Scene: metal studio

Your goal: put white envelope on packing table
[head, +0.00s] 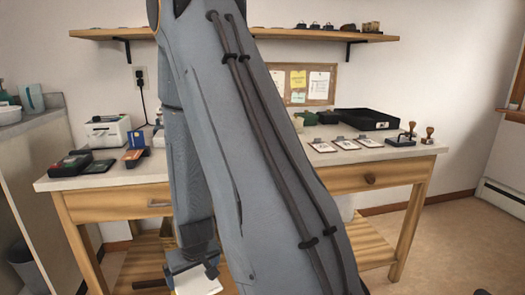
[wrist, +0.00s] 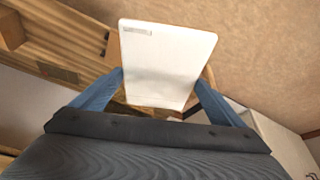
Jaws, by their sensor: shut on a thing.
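The white envelope (wrist: 168,55) is held between the two blue fingers of my gripper (wrist: 162,78) in the wrist view. It extends beyond the fingertips, with a small grey mark near one corner. In the head view, my gripper (head: 195,262) is low in front of the table, and part of the envelope (head: 200,281) shows at the bottom edge. The packing table (head: 130,177), with a pale top and wooden drawers, stands behind my arm. The envelope is below the level of its top and apart from it. My arm hides the middle of the table.
A white printer (head: 108,132) and dark boxes (head: 70,164) stand on the table's left. Several cards (head: 345,144), a black tray (head: 368,119) and stamps (head: 402,139) are on its right. A wall shelf (head: 300,36) hangs above. Bare top shows along the front edge.

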